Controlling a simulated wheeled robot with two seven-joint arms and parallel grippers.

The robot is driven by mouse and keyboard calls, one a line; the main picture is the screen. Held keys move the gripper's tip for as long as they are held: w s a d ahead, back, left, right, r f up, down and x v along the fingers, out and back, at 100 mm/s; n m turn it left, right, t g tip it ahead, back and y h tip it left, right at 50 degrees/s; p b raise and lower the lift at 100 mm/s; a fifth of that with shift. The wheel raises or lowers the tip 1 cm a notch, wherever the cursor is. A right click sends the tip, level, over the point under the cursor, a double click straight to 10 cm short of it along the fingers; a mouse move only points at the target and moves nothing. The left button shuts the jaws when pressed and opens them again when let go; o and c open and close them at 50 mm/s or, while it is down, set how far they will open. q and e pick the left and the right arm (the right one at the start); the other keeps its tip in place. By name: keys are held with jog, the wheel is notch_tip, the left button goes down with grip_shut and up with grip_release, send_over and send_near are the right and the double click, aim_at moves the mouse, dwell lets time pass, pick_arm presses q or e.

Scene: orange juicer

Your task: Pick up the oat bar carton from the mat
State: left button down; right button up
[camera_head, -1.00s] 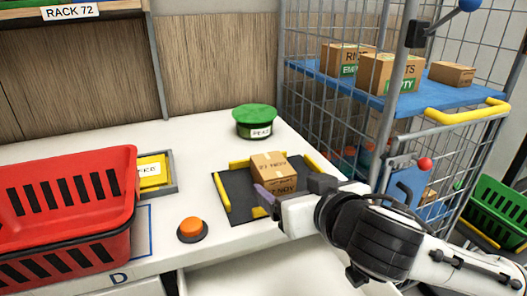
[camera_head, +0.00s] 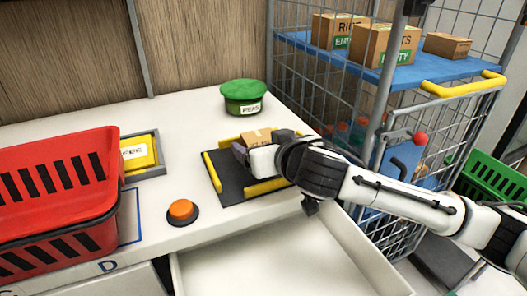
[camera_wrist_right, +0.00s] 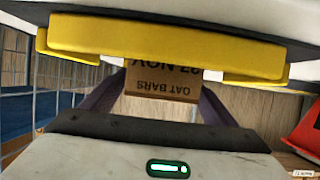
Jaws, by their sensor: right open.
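The oat bar carton (camera_head: 257,135) is a small brown box on the dark mat (camera_head: 228,181) with yellow side bars. In the head view my right gripper and wrist hide most of it. In the right wrist view the carton (camera_wrist_right: 163,82) shows upside-down "OAT BARS" lettering between the two fingers. My right gripper (camera_wrist_right: 158,98) is open, with one finger on each side of the carton. I cannot tell whether the fingers touch it. In the head view the right gripper (camera_head: 250,152) is low over the mat. My left gripper is not in view.
A yellow bar (camera_wrist_right: 160,35) of the mat crosses close to my right gripper. A red basket (camera_head: 60,200), an orange button (camera_head: 182,210) and a green-lidded tub (camera_head: 244,97) stand on the counter. An open drawer (camera_head: 270,265) lies below, and a wire cage cart (camera_head: 390,65) is at right.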

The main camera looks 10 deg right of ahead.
jog(key=c, duration=1.2)
jog(key=shift+c, duration=0.2)
jog(key=shift+r, duration=0.15)
